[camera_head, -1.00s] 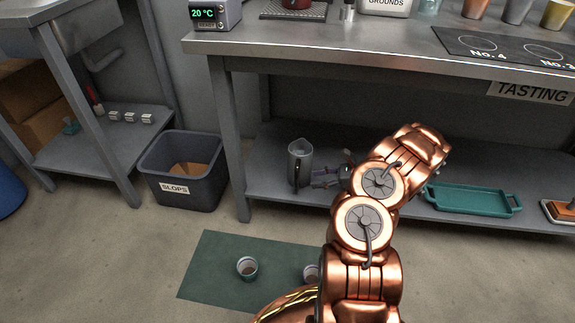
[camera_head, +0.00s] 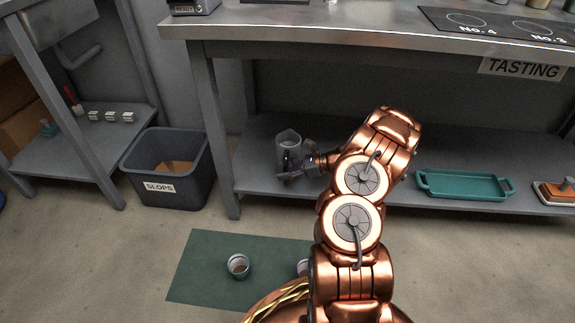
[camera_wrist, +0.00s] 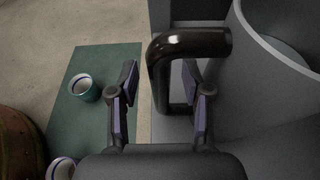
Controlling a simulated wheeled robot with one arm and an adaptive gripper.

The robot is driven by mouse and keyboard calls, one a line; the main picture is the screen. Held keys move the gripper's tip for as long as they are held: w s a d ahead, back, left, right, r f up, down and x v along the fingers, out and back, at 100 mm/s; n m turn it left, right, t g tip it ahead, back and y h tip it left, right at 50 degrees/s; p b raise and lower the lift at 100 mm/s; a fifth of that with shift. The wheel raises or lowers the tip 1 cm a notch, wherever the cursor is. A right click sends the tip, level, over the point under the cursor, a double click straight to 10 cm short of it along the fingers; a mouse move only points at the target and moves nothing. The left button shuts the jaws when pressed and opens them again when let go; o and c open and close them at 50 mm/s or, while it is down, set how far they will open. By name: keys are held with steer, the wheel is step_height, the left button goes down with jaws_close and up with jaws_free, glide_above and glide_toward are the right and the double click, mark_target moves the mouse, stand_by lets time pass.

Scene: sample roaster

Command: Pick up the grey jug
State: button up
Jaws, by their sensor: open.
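The grey jug (camera_head: 288,138) stands upright on the lower shelf under the workbench. In the wrist view its grey body (camera_wrist: 255,95) fills the right side, and its dark handle (camera_wrist: 190,42) loops out to the left. My gripper (camera_wrist: 160,80) is open, with one finger on each side of the handle's upright bar. A gap shows between the bar and each finger. In the head view my gripper (camera_head: 292,163) is at the jug's front and hides part of it.
A teal tray (camera_head: 465,186) lies on the shelf to the right. A slops bin (camera_head: 168,168) stands on the floor to the left. Two cups, one of them (camera_head: 238,265) clear in view, sit on a green mat (camera_head: 195,270). The bench top (camera_head: 330,40) overhangs the shelf.

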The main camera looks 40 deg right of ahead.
jaws_close()
stand_by(0.7)
